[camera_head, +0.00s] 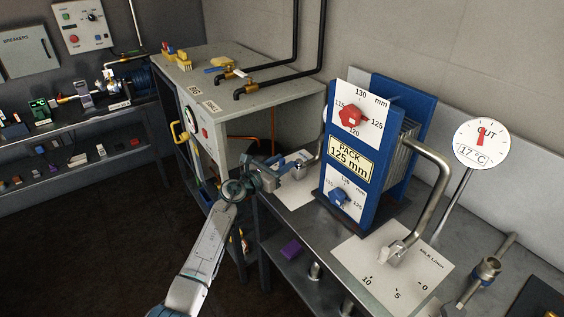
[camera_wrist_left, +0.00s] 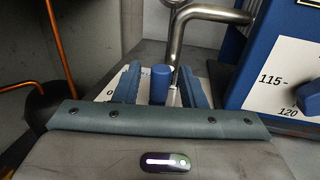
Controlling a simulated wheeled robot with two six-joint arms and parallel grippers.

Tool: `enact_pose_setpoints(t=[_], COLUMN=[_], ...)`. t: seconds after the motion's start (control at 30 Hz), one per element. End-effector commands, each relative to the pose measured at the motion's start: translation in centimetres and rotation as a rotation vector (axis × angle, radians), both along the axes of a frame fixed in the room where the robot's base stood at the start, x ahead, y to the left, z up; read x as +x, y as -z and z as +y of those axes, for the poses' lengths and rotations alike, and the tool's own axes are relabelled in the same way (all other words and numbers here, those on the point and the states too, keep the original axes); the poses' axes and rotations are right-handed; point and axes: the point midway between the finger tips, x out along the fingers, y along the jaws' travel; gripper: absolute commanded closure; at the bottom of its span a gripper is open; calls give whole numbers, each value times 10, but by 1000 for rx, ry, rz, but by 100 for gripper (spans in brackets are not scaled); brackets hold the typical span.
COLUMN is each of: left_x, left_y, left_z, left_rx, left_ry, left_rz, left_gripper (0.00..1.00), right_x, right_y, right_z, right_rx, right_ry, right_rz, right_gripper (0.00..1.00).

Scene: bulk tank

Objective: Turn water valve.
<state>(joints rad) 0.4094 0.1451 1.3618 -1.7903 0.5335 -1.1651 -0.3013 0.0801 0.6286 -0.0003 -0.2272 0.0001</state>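The water valve's blue upright knob (camera_wrist_left: 160,84) shows in the left wrist view, with a white scale card partly visible behind it and a metal pipe rising beyond. My left gripper (camera_wrist_left: 161,88) is open, one finger on each side of the knob with gaps visible; it does not grip it. In the head view my left gripper (camera_head: 287,169) is over the white card (camera_head: 296,193) left of the blue plate pack (camera_head: 371,165), and hides most of the valve. My right gripper is not in view.
A second white card (camera_head: 392,271) marked milk, with a white knob (camera_head: 384,254), lies right of the pack. A round dial (camera_head: 482,143) reads 17 °C. A grey cabinet (camera_head: 240,90) stands behind my arm.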

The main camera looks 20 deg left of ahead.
Motion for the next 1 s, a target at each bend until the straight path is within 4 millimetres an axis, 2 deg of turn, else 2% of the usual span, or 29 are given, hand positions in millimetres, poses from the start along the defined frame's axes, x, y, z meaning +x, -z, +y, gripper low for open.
enact_pose_setpoints(t=[0.37,0.53,0.57,0.77,1.0], left_x=[5,5,5,5,6], left_y=[0,0,0,1,4], left_z=[-3,-2,-2,-2,4], left_rx=[-1,-1,-1,-1,1], left_ry=[0,0,0,2,40], left_rz=[0,0,0,0,0], left_gripper=[65,98,100,100,100], right_x=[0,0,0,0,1], right_y=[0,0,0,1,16], right_z=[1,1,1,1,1], right_rx=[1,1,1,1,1], right_ry=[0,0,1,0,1], right_rz=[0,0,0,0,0], right_gripper=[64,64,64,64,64])
